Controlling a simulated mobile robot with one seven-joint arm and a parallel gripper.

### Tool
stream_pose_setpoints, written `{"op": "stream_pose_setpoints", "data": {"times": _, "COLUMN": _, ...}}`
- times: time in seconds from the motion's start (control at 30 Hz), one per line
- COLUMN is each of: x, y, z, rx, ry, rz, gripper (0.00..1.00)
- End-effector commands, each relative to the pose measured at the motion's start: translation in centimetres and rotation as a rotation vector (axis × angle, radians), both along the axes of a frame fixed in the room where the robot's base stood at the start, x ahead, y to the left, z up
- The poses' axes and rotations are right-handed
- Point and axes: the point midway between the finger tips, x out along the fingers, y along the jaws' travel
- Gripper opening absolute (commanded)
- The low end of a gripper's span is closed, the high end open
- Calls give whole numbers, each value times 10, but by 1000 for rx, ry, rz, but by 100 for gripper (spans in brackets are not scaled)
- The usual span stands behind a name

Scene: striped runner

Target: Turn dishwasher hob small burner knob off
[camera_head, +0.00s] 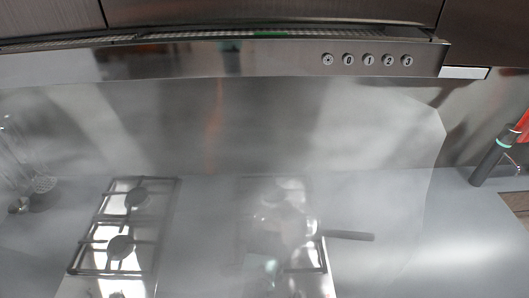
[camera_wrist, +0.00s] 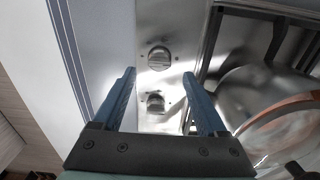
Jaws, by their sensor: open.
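In the wrist view my gripper (camera_wrist: 160,78) is open, its two blue fingers apart and empty. A round metal knob (camera_wrist: 158,57) on the steel control strip shows just beyond the fingertips, between them in the picture. A second knob (camera_wrist: 154,102) shows lower down, between the fingers; its lower part is close to the gripper body. I cannot tell from the frames which knob is the small burner's. No contact with either knob is visible.
A pan with a dark handle (camera_head: 348,236) stands on the right burners. In the wrist view a shiny pan or lid (camera_wrist: 270,105) lies close right of the fingers. The range hood (camera_head: 200,60) spans above. Clear counter lies right of the hob.

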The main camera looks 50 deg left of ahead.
Motion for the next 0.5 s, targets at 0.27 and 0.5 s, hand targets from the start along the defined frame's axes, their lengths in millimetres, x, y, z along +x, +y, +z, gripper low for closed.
{"op": "stream_pose_setpoints", "data": {"times": 0.27, "x": 1, "y": 0, "z": 55, "rx": 3, "ry": -4, "rz": -1, "gripper": 75}}
{"op": "stream_pose_setpoints", "data": {"times": 0.5, "x": 0, "y": 0, "z": 85, "rx": 1, "ry": -1, "rz": -1, "gripper": 75}}
